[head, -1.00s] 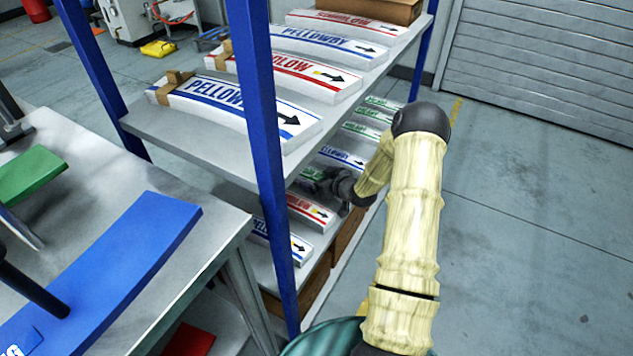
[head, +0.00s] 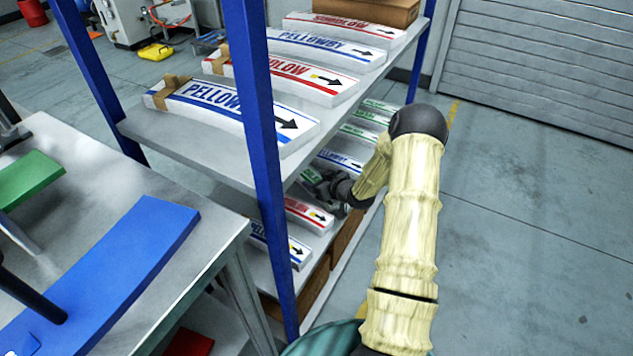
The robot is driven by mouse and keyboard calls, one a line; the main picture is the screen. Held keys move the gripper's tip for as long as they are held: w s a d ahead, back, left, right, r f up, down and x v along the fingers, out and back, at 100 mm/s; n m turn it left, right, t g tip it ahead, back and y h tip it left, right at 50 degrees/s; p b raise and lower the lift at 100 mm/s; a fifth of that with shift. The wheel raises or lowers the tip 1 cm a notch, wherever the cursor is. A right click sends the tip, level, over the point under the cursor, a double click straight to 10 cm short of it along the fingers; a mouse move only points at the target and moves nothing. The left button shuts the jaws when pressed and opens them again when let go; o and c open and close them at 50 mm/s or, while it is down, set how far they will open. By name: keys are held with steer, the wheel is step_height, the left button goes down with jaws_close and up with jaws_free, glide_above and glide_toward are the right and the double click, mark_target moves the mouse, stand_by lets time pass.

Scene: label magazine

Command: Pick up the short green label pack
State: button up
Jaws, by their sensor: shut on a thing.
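The short green label pack (head: 311,174) is on the lower shelf level, between a blue-lettered pack behind it and a red-lettered pack in front. Only part of its white and green surface shows. My gripper (head: 322,188) is at this pack, shut on it, at the shelf's open right side. My own wrist hides much of the grip and the pack's near end. Whether the pack touches the shelf cannot be told. More green-lettered packs (head: 364,133) lie farther back on the same level.
A blue-lettered short pack (head: 339,161), a red-lettered one (head: 308,214) and another blue one (head: 291,249) flank the grip closely. The upper shelf (head: 185,140) with long packs hangs over them. A blue post (head: 262,150) stands in front. The floor at right is clear.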

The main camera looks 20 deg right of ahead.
step_height(320, 180, up, 10)
steer(key=p, duration=0.3)
steer(key=shift+f, duration=0.1)
stand_by(0.5)
